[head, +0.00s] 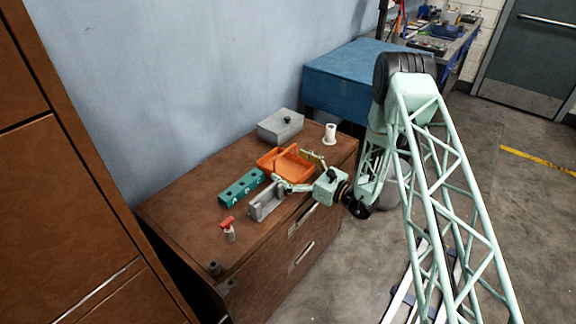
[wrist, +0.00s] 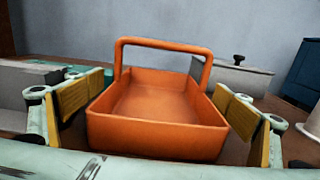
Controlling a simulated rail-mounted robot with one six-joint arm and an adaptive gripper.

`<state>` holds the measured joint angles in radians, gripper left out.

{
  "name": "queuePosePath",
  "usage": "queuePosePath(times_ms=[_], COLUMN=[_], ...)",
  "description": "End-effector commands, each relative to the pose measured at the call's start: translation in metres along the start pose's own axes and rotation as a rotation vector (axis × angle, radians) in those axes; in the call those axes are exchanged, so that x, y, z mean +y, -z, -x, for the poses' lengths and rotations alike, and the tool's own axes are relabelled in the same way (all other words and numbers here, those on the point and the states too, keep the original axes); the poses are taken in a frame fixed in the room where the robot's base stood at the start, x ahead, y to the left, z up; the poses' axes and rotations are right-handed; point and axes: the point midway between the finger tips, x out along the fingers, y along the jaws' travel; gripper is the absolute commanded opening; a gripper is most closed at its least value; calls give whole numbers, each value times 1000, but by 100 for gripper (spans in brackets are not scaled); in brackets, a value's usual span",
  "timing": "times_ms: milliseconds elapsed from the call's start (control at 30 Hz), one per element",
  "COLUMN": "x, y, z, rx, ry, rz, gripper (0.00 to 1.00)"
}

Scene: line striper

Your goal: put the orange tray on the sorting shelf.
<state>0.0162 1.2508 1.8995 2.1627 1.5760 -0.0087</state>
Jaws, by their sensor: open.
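The orange tray (head: 284,165) sits on the brown cabinet top in the head view. In the wrist view the orange tray (wrist: 158,128) fills the middle, with its raised handle at the far side. My gripper (head: 297,169) is open around the near part of the tray. In the wrist view my gripper (wrist: 158,108) has one yellow-padded finger to the left of the tray and one to the right, with small gaps showing. No sorting shelf can be told for certain in these views.
On the cabinet top (head: 185,200) are a teal block with holes (head: 241,187), a grey open holder (head: 267,203), a red-topped bottle (head: 229,230), a grey lidded box (head: 281,127) and a white roll (head: 330,134). A tall brown cabinet (head: 60,190) stands at left.

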Motion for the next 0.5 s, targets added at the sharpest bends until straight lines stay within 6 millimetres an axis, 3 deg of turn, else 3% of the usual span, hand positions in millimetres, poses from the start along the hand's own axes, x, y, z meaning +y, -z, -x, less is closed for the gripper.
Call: queuePosePath(times_ms=[500], x=[-1], y=[0], z=[60], rx=[1], ry=[3], rz=[-2], gripper=[96])
